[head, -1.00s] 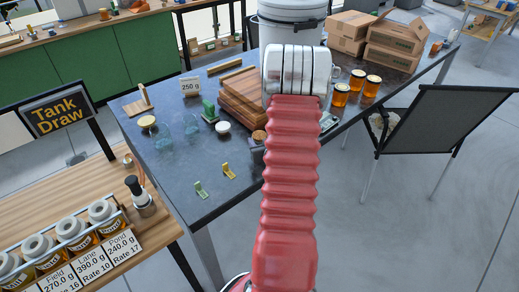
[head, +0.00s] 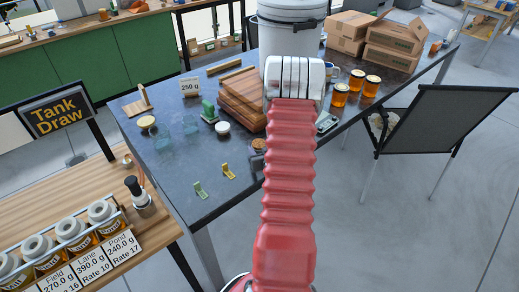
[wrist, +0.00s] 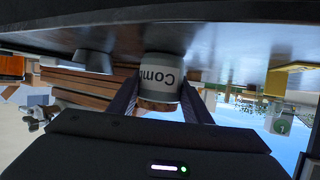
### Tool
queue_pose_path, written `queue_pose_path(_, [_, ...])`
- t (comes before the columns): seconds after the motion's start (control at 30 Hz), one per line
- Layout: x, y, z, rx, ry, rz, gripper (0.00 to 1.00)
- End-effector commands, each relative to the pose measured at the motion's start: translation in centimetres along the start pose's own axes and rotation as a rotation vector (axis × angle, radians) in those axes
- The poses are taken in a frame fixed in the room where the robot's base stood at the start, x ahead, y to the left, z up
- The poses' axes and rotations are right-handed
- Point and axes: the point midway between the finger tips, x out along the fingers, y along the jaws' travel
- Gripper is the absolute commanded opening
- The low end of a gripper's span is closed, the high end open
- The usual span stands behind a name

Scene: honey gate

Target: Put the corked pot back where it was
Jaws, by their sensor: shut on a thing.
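The corked pot, with its brown cork top (head: 259,144), shows in the head view near the table's right edge, partly hidden by my red arm. In the wrist view, which is upside down, it is a pale grey pot (wrist: 163,72) with a label reading "Comb". My gripper (wrist: 157,100) is shut on it, one dark finger on each side. The pot's base is at or very close to the dark tabletop; I cannot tell whether it touches.
A white-topped pot (head: 222,128) and a stack of wooden boards (head: 240,92) stand close by. A yellow clip (head: 229,172) and a green clip (head: 200,190) lie nearer the front. Honey jars (head: 340,95) stand beyond my arm. Bare tabletop (head: 185,165) lies to the left.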

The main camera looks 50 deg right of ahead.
Motion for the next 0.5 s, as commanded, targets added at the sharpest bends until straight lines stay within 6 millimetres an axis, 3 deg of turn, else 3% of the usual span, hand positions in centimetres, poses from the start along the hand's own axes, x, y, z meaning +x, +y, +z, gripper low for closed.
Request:
queue_pose_path(0.2, [0.09,-0.02,0.13,0.000,0.001,0.000,0.08])
queue_pose_path(0.23, [0.08,-0.03,0.19,0.000,0.000,0.000,0.46])
queue_pose_path(0.5, [0.07,-0.05,0.15,0.000,0.000,-0.001,0.63])
